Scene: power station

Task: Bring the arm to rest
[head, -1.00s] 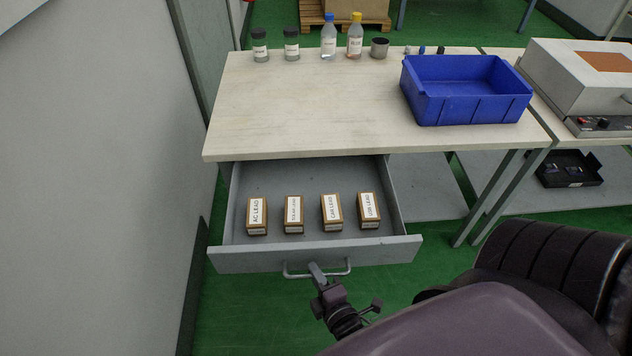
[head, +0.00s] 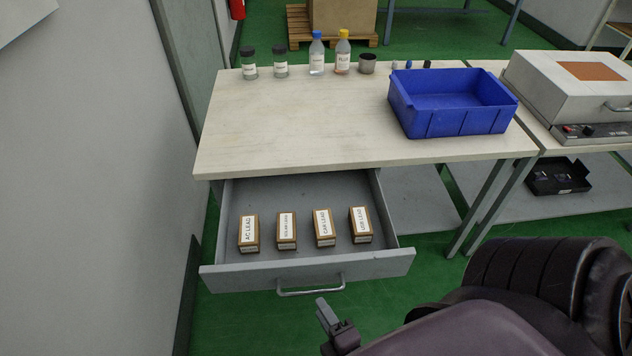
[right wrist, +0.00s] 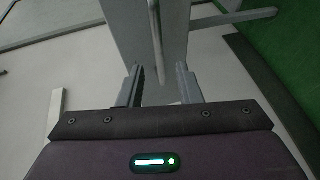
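My right gripper (head: 325,311) is below and a little right of the drawer's handle (head: 311,289) in the head view, apart from it. In the right wrist view my right gripper (right wrist: 159,88) shows two fingers spread wide with nothing held between them. The handle's bar (right wrist: 157,42) shows beyond the fingertips. The grey drawer (head: 235,276) is pulled out under the table. My left gripper is not in view.
Several labelled boxes, among them the AC LEAD box (head: 249,234), lie in the drawer. A blue bin (head: 458,122), bottles and jars stand on the table (head: 300,125). A wall (head: 95,190) is at the left. Green floor shows below the drawer.

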